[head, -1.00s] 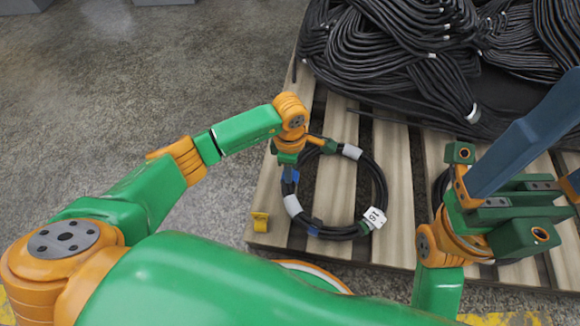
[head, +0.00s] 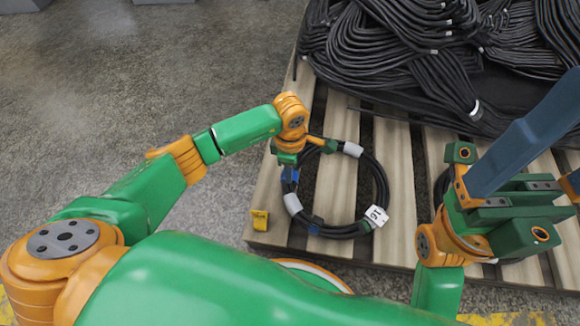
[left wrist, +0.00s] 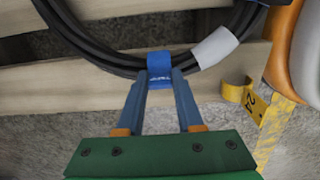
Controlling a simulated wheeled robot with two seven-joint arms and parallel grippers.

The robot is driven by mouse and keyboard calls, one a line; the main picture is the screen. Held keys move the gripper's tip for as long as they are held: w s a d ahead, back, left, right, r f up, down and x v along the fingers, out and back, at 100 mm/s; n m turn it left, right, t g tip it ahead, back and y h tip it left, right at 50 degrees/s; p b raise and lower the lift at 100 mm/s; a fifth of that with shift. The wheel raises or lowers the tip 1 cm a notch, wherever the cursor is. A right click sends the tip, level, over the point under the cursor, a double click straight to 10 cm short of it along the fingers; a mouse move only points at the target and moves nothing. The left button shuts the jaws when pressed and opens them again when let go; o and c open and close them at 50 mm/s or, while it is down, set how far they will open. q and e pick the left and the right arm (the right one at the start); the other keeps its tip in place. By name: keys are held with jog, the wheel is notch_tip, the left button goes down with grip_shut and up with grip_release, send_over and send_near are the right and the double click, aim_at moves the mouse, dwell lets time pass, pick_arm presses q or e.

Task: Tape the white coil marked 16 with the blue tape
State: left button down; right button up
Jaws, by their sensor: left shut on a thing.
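The coil marked 16 (head: 383,187) is a black hose ring lying flat on the pallet, with white bands (head: 352,149) and a white tag reading 16 (head: 376,216). Another small blue patch shows at its lower left. A strip of blue tape (left wrist: 160,68) sits on the ring's left side, beside a white band (left wrist: 215,47) in the left wrist view. My left gripper (head: 290,168) is shut on the blue tape at the hose. Whether the tape goes fully round is hidden.
A wooden pallet (head: 400,190) bears a heap of black hoses (head: 400,45) at the back. A yellow piece (head: 260,220) lies at the pallet's front left corner; it reads 24 in the left wrist view (left wrist: 240,95). Part of another dark coil shows behind my right gripper. Floor at left is clear.

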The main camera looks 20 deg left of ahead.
pick_arm(q)
jog(key=shift+s+f, duration=0.1)
jog(key=shift+f, duration=0.15)
